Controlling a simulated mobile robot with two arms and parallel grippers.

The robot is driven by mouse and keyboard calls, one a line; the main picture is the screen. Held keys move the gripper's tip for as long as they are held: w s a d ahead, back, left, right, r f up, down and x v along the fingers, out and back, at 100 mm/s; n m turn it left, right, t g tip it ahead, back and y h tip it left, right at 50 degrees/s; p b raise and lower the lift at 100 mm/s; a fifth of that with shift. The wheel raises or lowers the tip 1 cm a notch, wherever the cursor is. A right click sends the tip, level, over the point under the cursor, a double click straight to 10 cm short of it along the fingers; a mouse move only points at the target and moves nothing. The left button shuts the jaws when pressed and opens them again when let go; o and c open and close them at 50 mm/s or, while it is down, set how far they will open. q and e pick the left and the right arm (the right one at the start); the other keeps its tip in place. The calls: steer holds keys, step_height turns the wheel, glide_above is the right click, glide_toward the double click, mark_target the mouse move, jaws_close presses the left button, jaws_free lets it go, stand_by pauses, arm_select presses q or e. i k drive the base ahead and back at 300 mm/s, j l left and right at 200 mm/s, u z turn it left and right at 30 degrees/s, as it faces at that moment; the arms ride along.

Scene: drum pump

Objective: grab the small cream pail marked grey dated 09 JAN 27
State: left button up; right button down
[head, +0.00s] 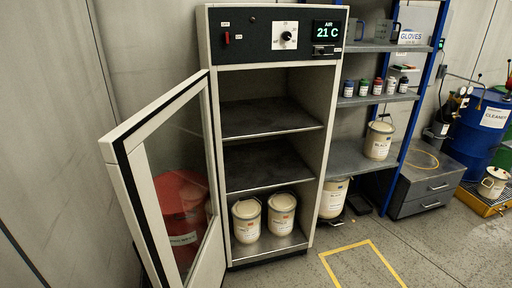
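Two cream pails stand upright side by side on the cabinet floor, the left pail (246,232) and the right pail (282,228). Their labels carry orange patches, but the wording and dates are too small to read. Another cream pail (378,142) stands on the blue-framed rack and its label seems to read BLACK. A further cream pail (331,205) stands under that rack, partly hidden by the cabinet. A smaller-looking cream pail (492,184) is at the far right, its label unreadable. I cannot tell which is the grey one dated 09 JAN 27. Neither gripper is in view.
The cabinet (264,78) shows AIR 21 C, and its glass door (122,150) stands open to the left. A red drum (180,215) shows through the glass. A grey drawer unit (420,190), blue drum (487,130) and yellow tray (476,200) are at right. The floor in front is clear.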

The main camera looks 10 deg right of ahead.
mark_target(245, 211)
steer(key=i+l+u, duration=0.1)
steer(key=i+l, duration=0.65)
steer(key=l, duration=0.15)
steer(key=i+l+u, duration=0.15)
steer(key=i+l, duration=0.2)
steer(key=l, duration=0.15)
steer(key=i+l+u, duration=0.1)
steer(key=i+l, duration=0.25)
steer(key=l, duration=0.15)
